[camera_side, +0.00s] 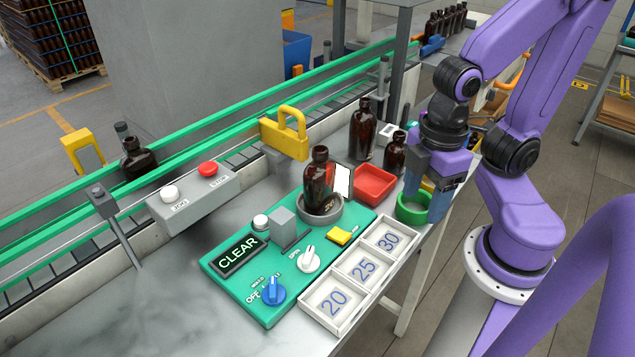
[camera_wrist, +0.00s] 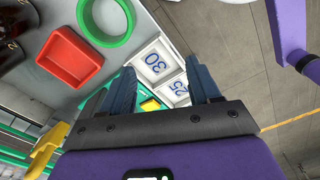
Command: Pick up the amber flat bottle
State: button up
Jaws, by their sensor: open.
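Several dark amber bottles are in the side view; I cannot tell for sure which is the flat one. One bottle (camera_side: 318,180) stands upright in a grey round holder (camera_side: 320,212) on the green panel. A taller bottle (camera_side: 362,130) and a smaller bottle (camera_side: 395,156) stand upright behind the red tray. Parts of dark bottles show at the upper left of the wrist view (camera_wrist: 14,52). My gripper (camera_side: 428,203) is at the right edge of the bench by the green ring, right of the bottles. In the wrist view my gripper (camera_wrist: 158,68) is open, with nothing between its blue fingers.
A red tray (camera_side: 375,184) and a green ring (camera_side: 412,207) lie between the holder and my gripper. A numbered white tray (camera_side: 345,297) lines the front edge. A yellow padlock shape (camera_side: 284,136) stands behind. Another bottle (camera_side: 137,160) is by the conveyor.

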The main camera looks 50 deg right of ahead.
jog(key=o, duration=0.5)
jog(key=m+t+h, duration=0.3)
jog(key=m+h, duration=0.1)
jog(key=m, duration=1.8)
send_near(321, 151)
jog(key=x, duration=0.7)
jog(key=shift+s+d+f, duration=0.15)
jog(key=shift+d+f, duration=0.15)
jog(key=shift+d, duration=0.05)
jog(key=shift+w+a+x, duration=0.1)
jog(key=shift+x, duration=1.25)
jog(key=shift+w+a+x, duration=0.1)
jog(key=shift+w+x, duration=0.05)
jog(key=shift+x, duration=1.15)
